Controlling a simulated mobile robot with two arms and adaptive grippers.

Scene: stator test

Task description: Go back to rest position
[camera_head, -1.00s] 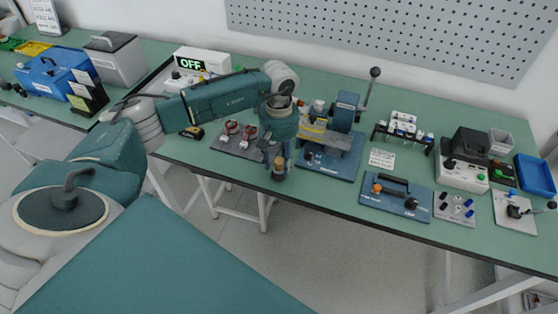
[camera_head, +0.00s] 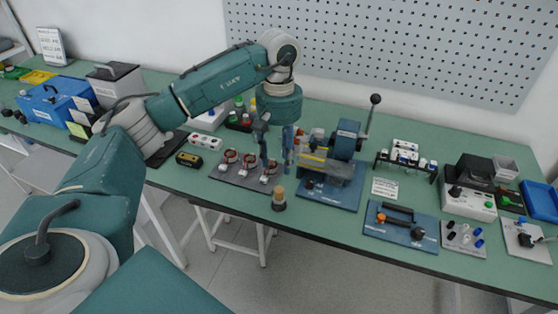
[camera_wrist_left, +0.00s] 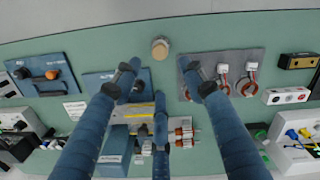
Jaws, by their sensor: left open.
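My left gripper (camera_head: 276,165) hangs over the green bench in the head view, between the plate of copper-wound stators and the blue hand press. Its fingers are spread and point down, with nothing between them. In the left wrist view, my left gripper (camera_wrist_left: 158,88) shows its blue fingers apart and empty. A wooden-topped peg (camera_head: 279,196) stands upright on the bench near the front edge, just below the fingertips in the head picture and apart from them. The peg also shows in the left wrist view (camera_wrist_left: 160,48). My right gripper is not in view.
The blue press (camera_head: 340,170) with its raised lever stands close right of the gripper. The stator plate (camera_head: 248,172) lies close left. A rack (camera_head: 406,160), a blue fixture (camera_head: 400,222) and a white power unit (camera_head: 468,203) stand to the right. A perforated panel (camera_head: 400,45) is behind.

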